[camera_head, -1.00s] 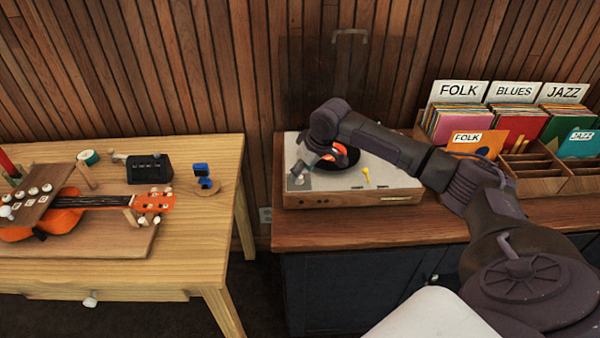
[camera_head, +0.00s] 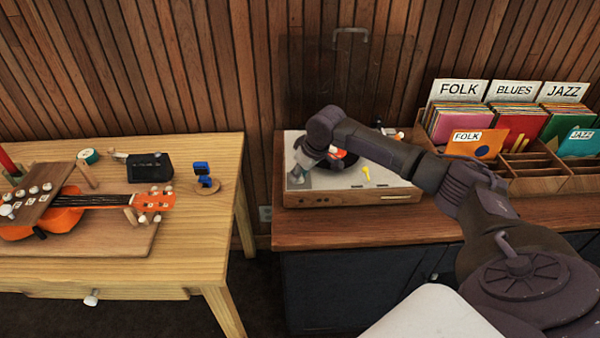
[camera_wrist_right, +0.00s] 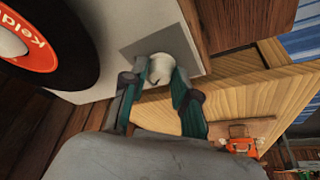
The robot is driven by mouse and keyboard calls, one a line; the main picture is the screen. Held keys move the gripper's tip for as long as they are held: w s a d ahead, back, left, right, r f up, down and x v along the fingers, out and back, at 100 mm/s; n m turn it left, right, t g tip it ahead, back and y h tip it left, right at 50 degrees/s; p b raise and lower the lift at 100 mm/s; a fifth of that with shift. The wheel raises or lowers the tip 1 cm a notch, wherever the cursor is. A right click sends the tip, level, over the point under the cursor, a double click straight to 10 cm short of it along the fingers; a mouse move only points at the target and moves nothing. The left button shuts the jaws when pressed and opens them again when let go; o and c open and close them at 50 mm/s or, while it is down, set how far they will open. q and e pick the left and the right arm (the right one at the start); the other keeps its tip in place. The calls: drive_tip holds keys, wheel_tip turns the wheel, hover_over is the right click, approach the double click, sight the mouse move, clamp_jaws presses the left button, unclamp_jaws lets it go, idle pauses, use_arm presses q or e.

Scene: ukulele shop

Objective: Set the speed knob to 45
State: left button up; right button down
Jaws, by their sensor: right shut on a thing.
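The turntable (camera_head: 345,183) sits on the wooden cabinet, with a record (camera_head: 335,160) on it, partly hidden by my right arm. In the right wrist view, the pale speed knob (camera_wrist_right: 160,68) stands on a grey square plate (camera_wrist_right: 184,45) at the corner of the turntable top. My right gripper (camera_wrist_right: 158,80) is shut on the knob, with one finger on each side of it. In the head view the right gripper (camera_head: 300,168) is over the left end of the turntable, and the knob is hidden there. No speed marking is readable. My left gripper is not in view.
The raised clear lid (camera_head: 345,70) stands behind the turntable. A yellow item (camera_head: 366,169) lies on its top. Record bins (camera_head: 535,185) stand at the right. A wooden table (camera_head: 200,235) with an orange ukulele (camera_head: 60,218) stands at the left, across a gap.

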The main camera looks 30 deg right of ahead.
drive_tip(key=shift+r+m+p, duration=0.15)
drive_tip(key=shift+m+p, duration=0.15)
drive_tip(key=shift+p, duration=0.45)
drive_tip(key=m+h+p, duration=0.1)
drive_tip(key=m+p, duration=0.1)
drive_tip(key=p, duration=0.1)
drive_tip(key=m+h+p, duration=0.1)
drive_tip(key=m+p, duration=0.2)
drive_tip(key=m+h+p, duration=0.1)
drive_tip(key=m+p, duration=0.1)
drive_tip(key=p, duration=0.2)
drive_tip(key=shift+a+r, duration=0.1)
drive_tip(key=shift+a, duration=0.15)
drive_tip(key=m+g+h+p, duration=0.1)
drive_tip(key=m+p, duration=0.1)
drive_tip(key=m, duration=0.1)
drive_tip(key=shift+m, duration=0.3)
drive_tip(key=shift+w+f+m+g+h+p, duration=0.1)
drive_tip(key=shift+f+m+g+h+p, duration=0.1)
drive_tip(key=shift+m, duration=0.4)
drive_tip(key=shift+f+m+g+h+p, duration=0.1)
drive_tip(key=shift+m+p, duration=0.05)
drive_tip(key=shift+m, duration=0.45)
drive_tip(key=c, duration=0.9)
unclamp_jaws()
drive_tip(key=shift+r, duration=0.1)
